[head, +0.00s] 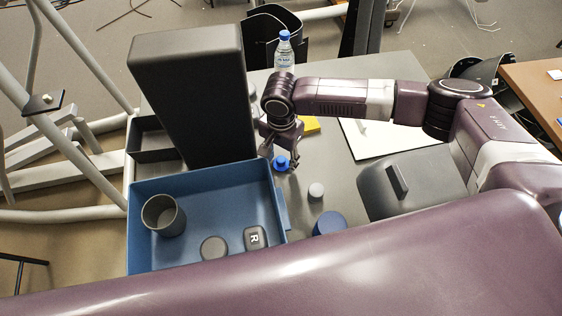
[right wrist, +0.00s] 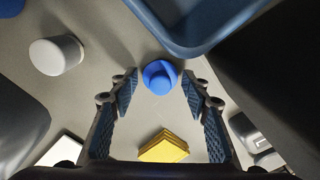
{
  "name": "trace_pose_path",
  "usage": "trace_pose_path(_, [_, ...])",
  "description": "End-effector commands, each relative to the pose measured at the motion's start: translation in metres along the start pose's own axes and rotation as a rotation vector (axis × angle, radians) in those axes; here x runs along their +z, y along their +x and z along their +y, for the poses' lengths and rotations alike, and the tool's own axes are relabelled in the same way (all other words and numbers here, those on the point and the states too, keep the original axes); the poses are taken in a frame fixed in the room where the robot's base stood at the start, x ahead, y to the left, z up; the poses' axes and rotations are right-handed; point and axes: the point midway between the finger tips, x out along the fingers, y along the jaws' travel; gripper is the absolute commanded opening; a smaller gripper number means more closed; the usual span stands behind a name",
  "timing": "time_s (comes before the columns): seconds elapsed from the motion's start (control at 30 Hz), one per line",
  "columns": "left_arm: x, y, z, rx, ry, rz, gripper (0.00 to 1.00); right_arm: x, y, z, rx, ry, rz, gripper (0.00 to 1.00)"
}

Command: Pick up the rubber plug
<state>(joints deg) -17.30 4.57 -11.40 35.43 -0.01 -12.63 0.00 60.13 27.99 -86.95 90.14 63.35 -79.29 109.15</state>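A small blue plug-shaped piece (head: 281,163) with a wider flange stands on the grey table; I take it to be the rubber plug. It also shows in the right wrist view (right wrist: 160,76). My right gripper (head: 279,155) is just above it, pointing down. In the right wrist view, the gripper (right wrist: 159,88) is open, with a finger on each side of the blue piece and gaps between. A pale grey stepped cylinder (head: 316,190) stands apart from it; it also shows in the right wrist view (right wrist: 57,55). My left gripper is not in view.
A blue tray (head: 283,205) holding a grey cup (head: 163,216) and flat pieces lies left of the gripper. A tall dark box (head: 190,90) stands behind it. A yellow block (right wrist: 164,147), blue cylinder (head: 330,222), water bottle (head: 284,52) and grey lidded box (head: 425,182) are nearby.

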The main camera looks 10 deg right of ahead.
Motion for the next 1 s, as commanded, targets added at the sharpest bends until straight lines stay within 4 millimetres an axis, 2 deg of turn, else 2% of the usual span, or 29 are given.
trace_pose_path(0.03, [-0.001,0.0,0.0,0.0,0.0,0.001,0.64,0.0,0.0,0.0,0.0,0.0,0.0,0.35])
trace_pose_path(0.13, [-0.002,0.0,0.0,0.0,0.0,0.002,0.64,0.0,0.0,0.0,0.0,0.0,0.0,0.24])
trace_pose_path(0.17, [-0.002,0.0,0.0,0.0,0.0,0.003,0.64,0.0,0.0,0.0,0.0,0.0,0.0,0.23])
trace_pose_path(0.47, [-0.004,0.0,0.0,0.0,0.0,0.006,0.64,0.0,-0.001,0.0,0.0,0.001,0.0,0.23])
trace_pose_path(0.63, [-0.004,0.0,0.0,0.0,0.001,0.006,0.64,0.0,-0.009,0.0,-0.002,0.0,-0.001,0.23])
trace_pose_path(0.77, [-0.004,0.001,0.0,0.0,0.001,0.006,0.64,0.0,-0.025,-0.001,-0.003,0.001,0.0,0.23])
trace_pose_path(1.0, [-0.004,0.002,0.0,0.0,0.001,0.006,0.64,-0.001,-0.075,-0.001,-0.005,0.0,0.0,0.23])
